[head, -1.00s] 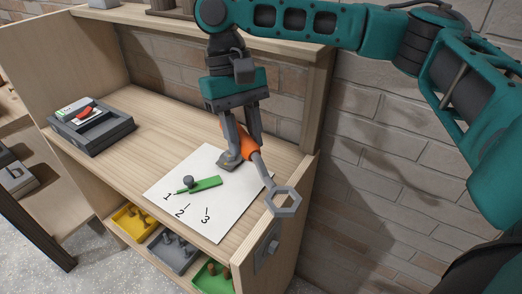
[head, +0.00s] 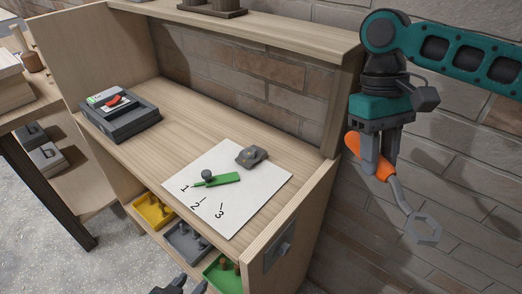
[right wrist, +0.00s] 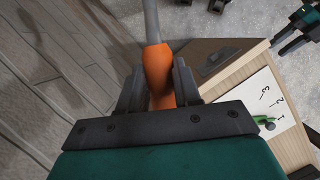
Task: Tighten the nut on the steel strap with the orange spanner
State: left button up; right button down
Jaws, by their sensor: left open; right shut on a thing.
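My right gripper (head: 378,168) is shut on the orange-handled spanner (head: 366,156) and holds it in the air right of the bench. In the right wrist view, the orange handle (right wrist: 158,75) sits between the fingers; the ring end is out of frame. A grey metal plate with a small knob (head: 279,250), seemingly the steel strap and nut, is on the bench's right end panel, apart from the spanner. My left gripper (head: 184,285) is open and empty at the bottom edge, partly cut off.
A white sheet numbered 1 to 3 (head: 240,205) lies on the bench, bearing a green piece (head: 218,180) and a grey block (head: 251,156). A dark tray (head: 120,117) stands left. Yellow, grey and green bins are below. A brick wall (head: 450,150) stands behind the spanner.

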jog(key=w+a+f+n+t, duration=0.2)
jog(key=a+n, duration=0.5)
jog(key=n, duration=0.4)
jog(key=w+a+f+n+t+y, duration=0.1)
jog(key=w+a+f+n+t, duration=0.1)
jog(key=a+n, duration=0.5)
jog(key=w+a+f+n+t+y, duration=0.1)
jog(key=w+a+f+n+t, duration=0.1)
jog(key=a+n, duration=0.6)
jog(key=shift+w+f+n+t, duration=0.4)
jog(key=shift+n+t, duration=0.1)
jog(key=shift+n, duration=3.1)
jog(key=shift+d, duration=0.1)
